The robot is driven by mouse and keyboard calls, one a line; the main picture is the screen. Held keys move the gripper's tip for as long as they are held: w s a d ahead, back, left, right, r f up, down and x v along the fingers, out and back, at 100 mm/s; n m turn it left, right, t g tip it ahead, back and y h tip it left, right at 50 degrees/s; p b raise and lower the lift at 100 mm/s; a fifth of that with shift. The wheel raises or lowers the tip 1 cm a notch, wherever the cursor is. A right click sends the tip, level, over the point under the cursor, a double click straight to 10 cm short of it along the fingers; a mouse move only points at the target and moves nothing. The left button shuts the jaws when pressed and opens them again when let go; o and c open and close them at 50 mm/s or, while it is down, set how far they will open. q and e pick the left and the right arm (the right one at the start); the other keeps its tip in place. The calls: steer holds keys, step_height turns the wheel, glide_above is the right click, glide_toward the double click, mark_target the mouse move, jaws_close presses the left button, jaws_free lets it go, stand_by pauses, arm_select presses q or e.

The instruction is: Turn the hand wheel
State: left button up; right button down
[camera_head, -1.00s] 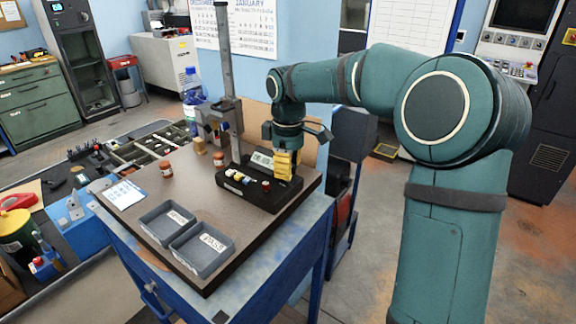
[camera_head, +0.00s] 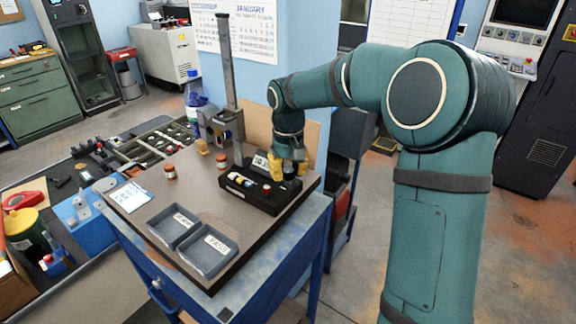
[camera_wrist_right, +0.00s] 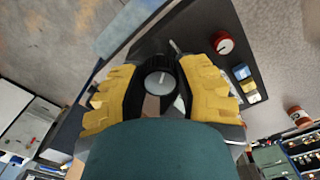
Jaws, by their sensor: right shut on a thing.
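The hand wheel (camera_wrist_right: 160,80) is a small round black knob with a lighter face and a pale mark. It sits on the right end of the black instrument base (camera_head: 262,202), on the bench board. My right gripper (camera_wrist_right: 161,87) has yellow padded fingers, one on each side of the wheel, and is shut on it. In the head view the gripper (camera_head: 289,158) points down at the base's right end, and the wheel shows only as a small dark shape between the fingers. My left gripper is not in view.
A tall post (camera_head: 228,75) rises behind the base.

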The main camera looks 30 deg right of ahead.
mark_target(288, 170)
steer(key=m+p, duration=0.1)
steer(key=m, duration=0.3)
steer(key=shift+p, duration=0.3)
steer(key=shift+m+p, duration=0.45)
steer(key=shift+m, duration=1.25)
steer(key=shift+f, duration=0.1)
steer(key=c, duration=0.6)
jaws_free()
step_height(288, 170, up, 12)
steer(key=shift+r, duration=0.1)
